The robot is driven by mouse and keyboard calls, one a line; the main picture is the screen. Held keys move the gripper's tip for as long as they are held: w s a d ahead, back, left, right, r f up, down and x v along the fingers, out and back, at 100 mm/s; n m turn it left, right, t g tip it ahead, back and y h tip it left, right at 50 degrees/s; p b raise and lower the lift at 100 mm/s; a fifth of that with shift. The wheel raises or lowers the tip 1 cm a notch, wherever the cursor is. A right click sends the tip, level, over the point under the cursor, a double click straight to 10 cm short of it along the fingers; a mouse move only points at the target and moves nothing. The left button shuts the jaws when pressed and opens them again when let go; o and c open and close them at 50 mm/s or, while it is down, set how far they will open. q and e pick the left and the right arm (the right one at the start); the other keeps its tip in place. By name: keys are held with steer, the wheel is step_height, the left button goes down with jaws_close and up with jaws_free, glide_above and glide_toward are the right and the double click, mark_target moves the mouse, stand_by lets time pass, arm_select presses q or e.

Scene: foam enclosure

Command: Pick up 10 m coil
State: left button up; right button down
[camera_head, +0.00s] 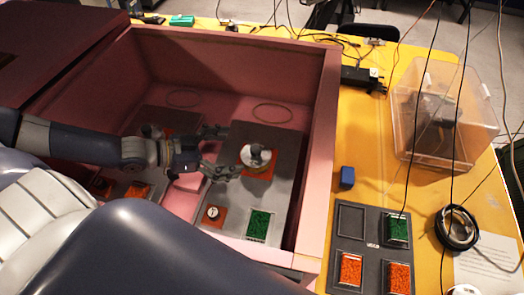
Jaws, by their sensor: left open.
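A black cable coil (456,228) lies on the yellow table at the right, partly over a white sheet; I cannot read any length marking on it. Inside the pink foam box, a round white piece with a grey knob (257,157) sits on an orange square. My left gripper (227,152) reaches into the box from the left. Its fingers are spread and empty, just left of the white piece, and appear apart from it. My right gripper is not in view.
The pink box wall (322,140) stands between my left gripper and the yellow table (358,125). A clear plastic bin (415,125), a blue cube (347,177) and a grey tray (373,220) with green and orange fillings are on the table. Thin cables hang at the right.

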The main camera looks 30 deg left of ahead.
mark_target(256, 149)
arm_select(q)
steer(key=shift+w+d+f, duration=0.15)
steer(key=shift+d+f, duration=0.05)
steer(key=shift+d, duration=0.1)
steer(key=shift+w+d+f, duration=0.35)
steer(key=shift+w+d, duration=0.05)
steer(key=shift+w, duration=0.1)
steer(key=shift+w+d+f, duration=0.1)
steer(key=shift+w+d, duration=0.05)
steer(key=shift+w, duration=0.15)
steer(key=shift+w+d, duration=0.1)
steer(key=shift+w, duration=0.05)
steer(key=shift+w+d+f, duration=0.25)
steer(key=shift+w+d, duration=0.1)
steer(key=shift+w, duration=0.15)
steer(key=shift+w+d+f, duration=0.1)
steer(key=shift+w+d, duration=0.05)
steer(key=shift+w, duration=0.15)
steer(key=shift+p+x, duration=0.5)
steer(key=shift+x, duration=0.45)
steer(key=shift+w+d+f, duration=0.15)
steer(key=shift+w+f, duration=0.05)
steer(key=shift+d+f, duration=0.1)
steer(key=shift+f, duration=0.05)
steer(key=c, duration=1.2)
steer(key=shift+c, duration=0.5)
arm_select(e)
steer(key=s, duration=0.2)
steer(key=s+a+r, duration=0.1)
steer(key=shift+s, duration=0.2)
